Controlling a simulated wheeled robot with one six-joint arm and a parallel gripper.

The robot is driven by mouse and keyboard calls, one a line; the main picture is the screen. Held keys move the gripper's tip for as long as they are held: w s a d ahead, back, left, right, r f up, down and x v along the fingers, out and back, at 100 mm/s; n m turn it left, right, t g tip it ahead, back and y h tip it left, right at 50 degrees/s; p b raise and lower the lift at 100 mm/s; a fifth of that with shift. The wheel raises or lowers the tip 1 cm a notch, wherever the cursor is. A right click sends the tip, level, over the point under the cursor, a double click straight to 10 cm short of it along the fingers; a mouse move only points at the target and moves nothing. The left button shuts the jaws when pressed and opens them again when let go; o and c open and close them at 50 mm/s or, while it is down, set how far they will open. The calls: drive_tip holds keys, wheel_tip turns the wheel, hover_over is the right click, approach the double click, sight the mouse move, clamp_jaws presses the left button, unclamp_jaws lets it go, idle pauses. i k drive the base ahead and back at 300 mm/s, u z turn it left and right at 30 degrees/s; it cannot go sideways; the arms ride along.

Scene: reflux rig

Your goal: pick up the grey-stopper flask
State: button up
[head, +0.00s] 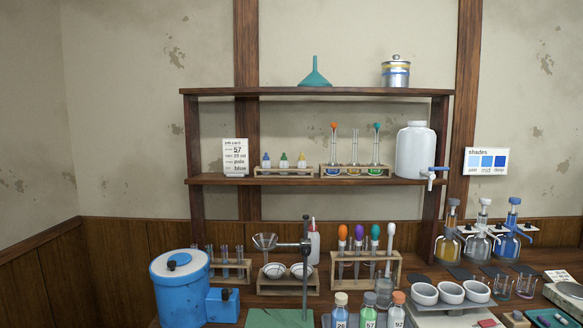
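Three stoppered flasks stand in a row at the right of the head view, each with a white collar or clamp at its neck. The middle flask (480,245) looks clear to greyish and has a pale grey stopper (485,202). The left flask (447,248) holds amber liquid and has a brownish-grey stopper (453,203). The right flask (510,245) holds blue liquid and has a blue stopper (514,201). My gripper is not in view.
White bowls on a tray (440,307) and small glass beakers (526,287) stand in front of the flasks. A rack with coloured droppers (347,284) and several labelled bottles (369,312) are left of them. A wooden shelf (310,181) rises behind; a blue drum (180,290) stands far left.

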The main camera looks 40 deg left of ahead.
sight(355, 162)
drive_tip(key=u, duration=1.15)
drive_tip(key=i, duration=0.1)
drive_tip(key=z, duration=0.05)
